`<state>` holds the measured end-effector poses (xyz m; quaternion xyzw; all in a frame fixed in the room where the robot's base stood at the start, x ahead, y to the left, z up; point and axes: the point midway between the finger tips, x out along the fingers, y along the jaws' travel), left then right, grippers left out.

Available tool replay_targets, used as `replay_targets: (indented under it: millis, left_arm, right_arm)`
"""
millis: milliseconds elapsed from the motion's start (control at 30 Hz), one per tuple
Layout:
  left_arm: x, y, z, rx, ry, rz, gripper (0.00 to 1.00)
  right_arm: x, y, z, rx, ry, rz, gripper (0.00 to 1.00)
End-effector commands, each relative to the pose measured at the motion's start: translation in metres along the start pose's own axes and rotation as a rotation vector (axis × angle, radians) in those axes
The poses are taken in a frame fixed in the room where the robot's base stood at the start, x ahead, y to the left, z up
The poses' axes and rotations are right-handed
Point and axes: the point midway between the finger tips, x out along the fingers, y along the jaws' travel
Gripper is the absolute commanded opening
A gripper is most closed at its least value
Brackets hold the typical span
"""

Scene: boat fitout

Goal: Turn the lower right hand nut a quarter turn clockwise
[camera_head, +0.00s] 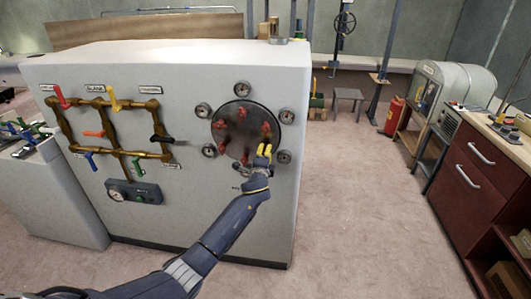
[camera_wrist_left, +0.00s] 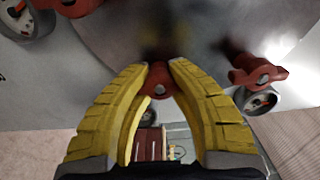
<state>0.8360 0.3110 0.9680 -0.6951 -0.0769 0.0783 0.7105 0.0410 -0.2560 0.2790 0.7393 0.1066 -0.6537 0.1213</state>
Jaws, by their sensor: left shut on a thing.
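The round dark plate (camera_head: 246,112) on the white cabinet carries several red nuts. One nut (camera_head: 266,128) shows at its right and another (camera_head: 244,158) at its bottom. My left gripper (camera_head: 264,150) is at the plate's lower right edge and covers the lower right hand nut in the head view. In the left wrist view that red nut (camera_wrist_left: 159,82) sits between the yellow fingertips (camera_wrist_left: 160,68), which are shut on it. Another red nut (camera_wrist_left: 258,73) stands apart to the right, and red parts (camera_wrist_left: 74,6) show at the top left. My right gripper is not in view.
Several gauges ring the plate, one (camera_head: 283,156) just right of my gripper. Brass pipework (camera_head: 105,133) with coloured levers is on the cabinet's left; a black lever (camera_head: 158,138) sticks out between it and the plate. Open floor (camera_head: 350,200) lies right of the cabinet (camera_head: 180,210).

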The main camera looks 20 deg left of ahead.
Motion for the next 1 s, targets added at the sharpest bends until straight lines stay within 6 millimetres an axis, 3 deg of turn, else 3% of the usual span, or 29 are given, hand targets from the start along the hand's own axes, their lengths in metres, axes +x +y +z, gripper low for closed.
replay_targets:
  millis: [33, 233, 267, 733, 1000]
  left_arm:
    - [-0.0005, -0.0046, -0.0074, -0.006, 0.013, -0.008, 0.0]
    - [-0.0007, -0.0041, -0.0079, -0.007, 0.013, -0.007, 0.0]
    - [-0.0008, -0.004, -0.0079, -0.008, 0.013, -0.007, 0.2]
    - [-0.0008, -0.0005, -0.0046, -0.005, 0.008, -0.001, 0.75]
    - [-0.0009, 0.0003, -0.0025, -0.003, 0.004, 0.0, 0.76]
  right_arm:
    - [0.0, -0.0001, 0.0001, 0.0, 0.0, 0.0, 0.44]
    - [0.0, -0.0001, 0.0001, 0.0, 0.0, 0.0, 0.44]
    - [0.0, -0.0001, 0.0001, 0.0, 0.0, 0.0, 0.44]
    - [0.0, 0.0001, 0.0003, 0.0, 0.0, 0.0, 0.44]
    - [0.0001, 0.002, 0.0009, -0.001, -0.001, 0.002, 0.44]
